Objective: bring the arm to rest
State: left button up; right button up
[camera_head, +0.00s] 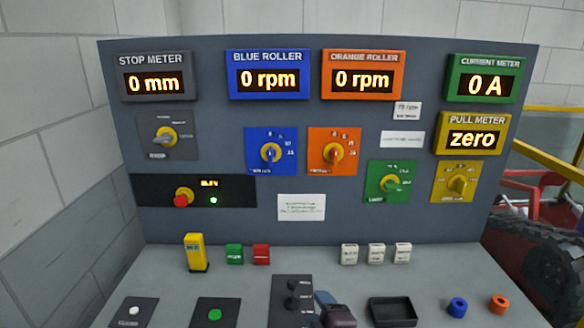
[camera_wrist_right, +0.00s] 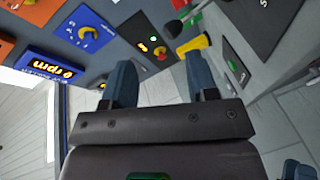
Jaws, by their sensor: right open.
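My right gripper (camera_head: 330,304) shows at the bottom middle of the head view, over the front of the console desk. It is partly cut off by the frame's lower edge. In the right wrist view its two blue-grey fingers (camera_wrist_right: 162,78) stand apart with nothing between them, so it is open and empty. Beyond the fingers are the console panel and a yellow block (camera_wrist_right: 192,46). The same kind of yellow block (camera_head: 197,253) stands upright on the desk at left in the head view.
A lever box (camera_head: 292,290) is just left of the right gripper, and a black tray (camera_head: 393,311) is to its right. A blue ring (camera_head: 457,307) and an orange ring (camera_head: 499,304) lie at far right. The upright panel (camera_head: 230,220) closes off the back.

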jog(key=s+d+f+m+g+h, duration=0.1)
jog(key=s+d+f+m+h, duration=0.1)
jog(key=s+d+f+m, duration=0.5)
jog(key=s+d+f+m+g+h, duration=0.2)
jog(key=s+d+f+m, duration=0.5)
jog(key=s+d, duration=0.7)
jog(key=s+m+h, duration=0.1)
jog(key=m, duration=0.1)
jog(key=shift+d+f+m, duration=0.4)
jog(key=shift+w, duration=0.1)
